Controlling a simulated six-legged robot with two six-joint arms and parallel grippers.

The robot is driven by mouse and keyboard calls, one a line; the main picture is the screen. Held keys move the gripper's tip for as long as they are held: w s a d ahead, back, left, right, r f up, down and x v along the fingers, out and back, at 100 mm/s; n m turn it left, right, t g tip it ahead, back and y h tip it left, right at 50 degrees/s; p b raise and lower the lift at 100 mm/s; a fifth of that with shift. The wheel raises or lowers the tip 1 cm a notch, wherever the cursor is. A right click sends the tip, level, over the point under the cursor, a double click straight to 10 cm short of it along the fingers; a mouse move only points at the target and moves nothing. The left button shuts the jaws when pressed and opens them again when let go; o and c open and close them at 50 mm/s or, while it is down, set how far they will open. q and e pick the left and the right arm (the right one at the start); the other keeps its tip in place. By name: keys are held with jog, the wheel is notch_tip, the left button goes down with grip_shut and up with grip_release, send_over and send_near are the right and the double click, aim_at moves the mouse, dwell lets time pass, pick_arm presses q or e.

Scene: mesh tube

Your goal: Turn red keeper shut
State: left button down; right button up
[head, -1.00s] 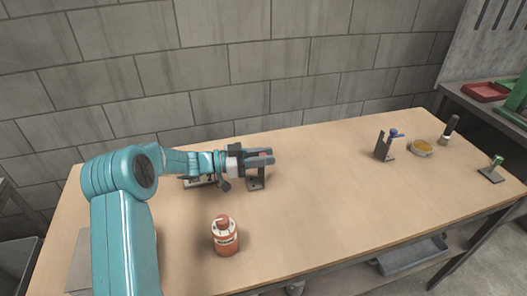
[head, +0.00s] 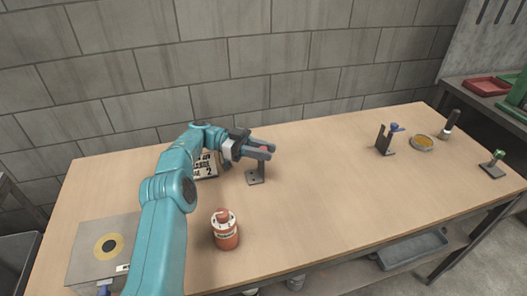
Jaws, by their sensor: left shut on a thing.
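The red keeper (head: 264,148) shows as a small red bit between the fingers of my left gripper (head: 262,150). It sits at the top of a dark upright bracket (head: 256,176) with a flat foot on the table. My left gripper is shut on the keeper, and its fingers hide most of it, so its exact angle cannot be told. My right gripper is not in view.
A sign (head: 206,166) is partly behind the arm. A blue-knobbed bracket (head: 384,140), yellow dish (head: 423,142) and green-knobbed stand (head: 493,166) are right.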

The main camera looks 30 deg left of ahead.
aim_at(263, 148)
pick_arm(q)
jog(key=shift+r+g, duration=0.15)
jog(key=shift+g, duration=0.15)
dwell(0.4)
jog(key=c, duration=0.9)
grip_release()
jog(key=shift+c, duration=0.2)
notch_tip(263, 148, up, 9)
jog(key=shift+f+p, duration=0.1)
jog(key=shift+p, duration=0.95)
notch_tip(263, 148, up, 11)
jog(key=p, duration=1)
jog(key=shift+o, duration=0.2)
jog(key=shift+m, duration=0.3)
